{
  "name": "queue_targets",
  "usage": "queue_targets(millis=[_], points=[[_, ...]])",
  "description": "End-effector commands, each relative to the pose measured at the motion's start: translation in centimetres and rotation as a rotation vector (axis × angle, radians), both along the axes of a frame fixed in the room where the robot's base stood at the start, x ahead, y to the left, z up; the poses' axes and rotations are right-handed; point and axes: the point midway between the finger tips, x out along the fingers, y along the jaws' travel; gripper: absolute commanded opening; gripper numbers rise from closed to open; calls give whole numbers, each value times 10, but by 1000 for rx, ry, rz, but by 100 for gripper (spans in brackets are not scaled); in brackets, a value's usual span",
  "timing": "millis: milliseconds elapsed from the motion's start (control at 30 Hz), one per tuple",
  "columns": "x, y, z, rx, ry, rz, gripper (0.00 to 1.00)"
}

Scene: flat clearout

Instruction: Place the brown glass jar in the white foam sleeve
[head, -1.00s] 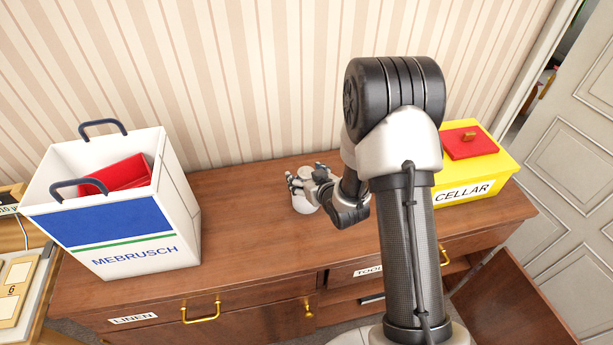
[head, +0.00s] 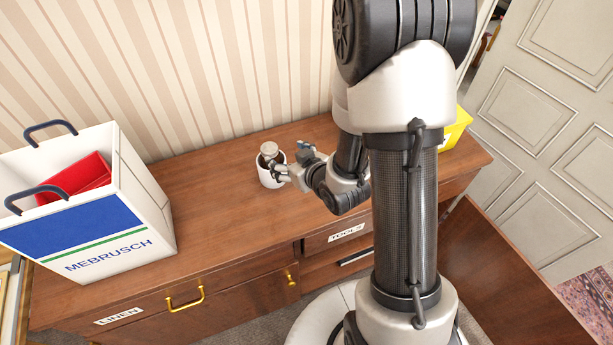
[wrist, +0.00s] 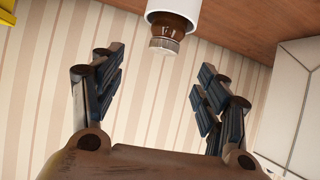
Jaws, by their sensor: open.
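The white foam sleeve (head: 268,176) stands upright on the wooden dresser top in the head view. The brown glass jar (wrist: 168,31) is inside it, with its brown shoulder and silver cap showing above the rim in the wrist view. The cap (head: 268,149) also shows in the head view; the jar's lower part is hidden by the sleeve. My gripper (head: 291,160) is close beside the jar on its right. In the wrist view my gripper (wrist: 157,84) has its fingers wide apart with nothing between them, and the cap lies just beyond the fingertips.
A white MEBRUSCH bag (head: 120,225) with a red item (head: 78,180) inside stands on the left of the dresser (head: 215,225). A yellow box (head: 455,128) is at the right, partly behind my arm. The dresser top between bag and sleeve is clear.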

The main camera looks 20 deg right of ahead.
Motion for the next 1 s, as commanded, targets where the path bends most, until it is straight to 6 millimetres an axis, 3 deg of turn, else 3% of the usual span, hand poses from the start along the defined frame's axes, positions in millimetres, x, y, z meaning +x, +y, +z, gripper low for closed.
queue_targets(millis=[133,267,467,600,800,1000], points=[[-3,-10,42,-81,71,-39,68],[-24,-18,82,-132,169,-97,68],[-87,-16,138,-139,322,-179,68],[-148,-5,169,-104,431,-211,68],[-225,16,191,-51,557,-206,68],[-258,24,195,-30,615,-195,68]])
